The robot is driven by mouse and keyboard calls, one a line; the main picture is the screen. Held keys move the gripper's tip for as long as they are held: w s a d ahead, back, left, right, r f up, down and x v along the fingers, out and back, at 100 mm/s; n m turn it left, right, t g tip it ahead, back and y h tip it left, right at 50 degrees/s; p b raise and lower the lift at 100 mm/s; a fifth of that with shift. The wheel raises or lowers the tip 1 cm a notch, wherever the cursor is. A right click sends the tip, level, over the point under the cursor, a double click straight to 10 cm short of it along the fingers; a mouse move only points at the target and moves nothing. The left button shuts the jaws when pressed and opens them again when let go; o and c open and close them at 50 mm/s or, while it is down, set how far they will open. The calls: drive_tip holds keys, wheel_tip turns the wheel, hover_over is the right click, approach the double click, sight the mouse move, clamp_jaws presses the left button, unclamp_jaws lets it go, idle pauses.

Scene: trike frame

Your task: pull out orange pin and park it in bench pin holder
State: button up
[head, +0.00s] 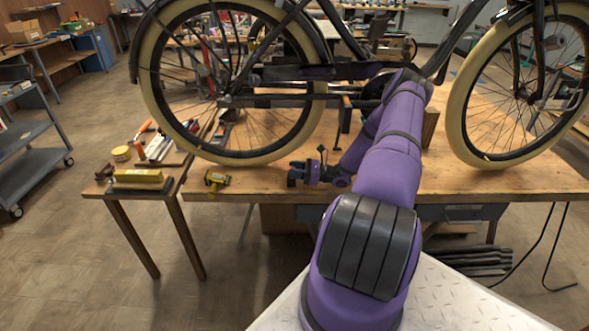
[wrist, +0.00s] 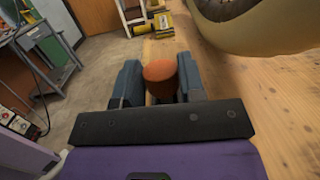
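My gripper (head: 297,174) is low over the front edge of the wooden bench, pointing left in the head view. In the wrist view its two blue-grey fingers (wrist: 159,82) stand either side of the orange pin (wrist: 160,78), a rounded orange-brown head that fills the gap between them. The pin's lower part is hidden behind the gripper, and I cannot make the pin out in the head view. A small yellow and dark item (head: 216,180) sits at the bench's front left edge; I cannot tell whether it is the pin holder.
The trike's rear wheel (head: 228,75) stands on the bench (head: 455,180) behind my gripper, its tyre close on the right in the wrist view. A side table (head: 120,189) at left holds a yellow box (head: 138,177) and tools. Bench surface between gripper and yellow item is clear.

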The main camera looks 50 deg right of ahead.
drive_tip(key=o, duration=0.4)
drive_tip(key=v, duration=1)
drive_tip(key=shift+s+d, duration=0.2)
drive_tip(key=shift+s, duration=0.1)
drive_tip(key=shift+f, duration=0.1)
drive_tip(key=shift+s+d, duration=0.1)
